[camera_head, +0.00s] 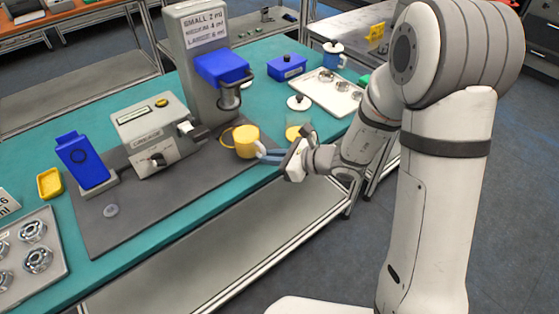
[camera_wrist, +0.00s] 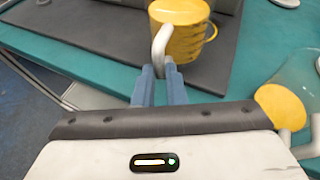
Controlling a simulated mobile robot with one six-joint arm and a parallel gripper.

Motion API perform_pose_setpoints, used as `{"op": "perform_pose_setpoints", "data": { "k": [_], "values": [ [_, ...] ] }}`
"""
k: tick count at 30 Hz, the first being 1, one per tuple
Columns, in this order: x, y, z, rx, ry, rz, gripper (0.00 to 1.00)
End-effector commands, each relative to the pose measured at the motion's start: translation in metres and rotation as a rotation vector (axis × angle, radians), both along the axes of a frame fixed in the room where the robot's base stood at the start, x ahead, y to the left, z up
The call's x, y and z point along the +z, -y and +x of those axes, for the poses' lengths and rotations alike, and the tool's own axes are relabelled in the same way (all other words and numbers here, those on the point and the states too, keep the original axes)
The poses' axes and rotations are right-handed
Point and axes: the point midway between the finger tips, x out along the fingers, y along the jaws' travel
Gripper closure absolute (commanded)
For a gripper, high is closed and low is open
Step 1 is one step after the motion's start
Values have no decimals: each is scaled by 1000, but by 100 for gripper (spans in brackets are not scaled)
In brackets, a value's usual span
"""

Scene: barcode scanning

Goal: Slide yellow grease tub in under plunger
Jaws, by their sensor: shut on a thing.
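The yellow grease tub (camera_head: 247,143) is over the right part of the grey mat, in front of the tall dispenser. It looks upright; I cannot tell whether it touches the mat. A yellow loop shows on its far side, and a pale handle (camera_wrist: 160,44) faces my gripper. My gripper (camera_head: 266,153) has its blue fingers shut on that handle; they also show in the wrist view (camera_wrist: 160,72). The plunger (camera_head: 229,98) hangs below the dispenser's blue head (camera_head: 222,68), behind and above the tub. The tub is not under it but nearer the front.
A grey machine (camera_head: 157,135) stands left of the dispenser. A clear jar with yellow contents (camera_wrist: 283,105) stands close to my gripper's right. Behind it are a white lid (camera_head: 299,103), a blue box (camera_head: 287,67) and a tray with metal parts (camera_head: 348,104).

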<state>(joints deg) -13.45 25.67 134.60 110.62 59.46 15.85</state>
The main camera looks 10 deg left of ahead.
Motion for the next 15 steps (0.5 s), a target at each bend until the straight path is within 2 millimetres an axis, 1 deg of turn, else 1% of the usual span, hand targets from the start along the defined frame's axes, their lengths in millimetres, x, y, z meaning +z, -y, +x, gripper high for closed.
{"op": "perform_pose_setpoints", "data": {
  "k": [3,13,15],
  "values": [
    [1,-10,8,4,1,1,100],
    [0,-36,28,6,1,0,100],
    [-5,-41,33,5,1,0,100]
  ]
}}
